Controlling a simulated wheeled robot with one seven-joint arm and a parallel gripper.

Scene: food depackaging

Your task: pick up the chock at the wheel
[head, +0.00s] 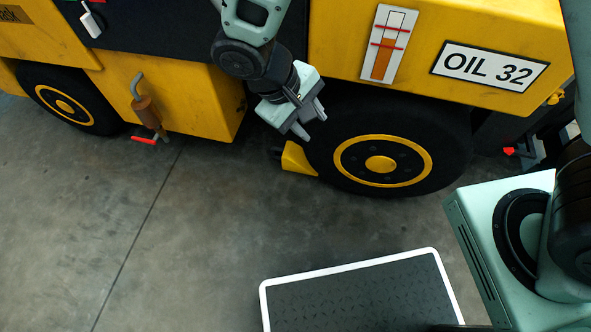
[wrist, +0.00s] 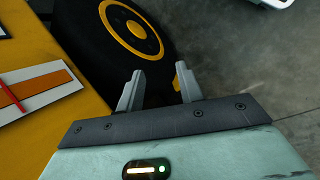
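The yellow wedge chock (head: 297,159) lies on the floor against the left side of the near wheel (head: 382,163), a black tyre with a yellow ring and hub. My gripper (head: 312,121) is open and empty, pointing down above the chock, close to the tyre and the yellow body. In the wrist view the fingers (wrist: 161,76) are apart. A small yellow part of the chock (wrist: 177,82) shows beside the right finger, which hides some of it. The wheel (wrist: 128,32) is beyond the fingers at the upper left.
The yellow machine (head: 200,95) rises behind the chock, with an OIL 32 plate (head: 490,66) and a gauge (head: 388,45). A pipe with a red handle (head: 145,139) hangs at left. A white-rimmed platform (head: 350,262) stands in front. The floor between is clear.

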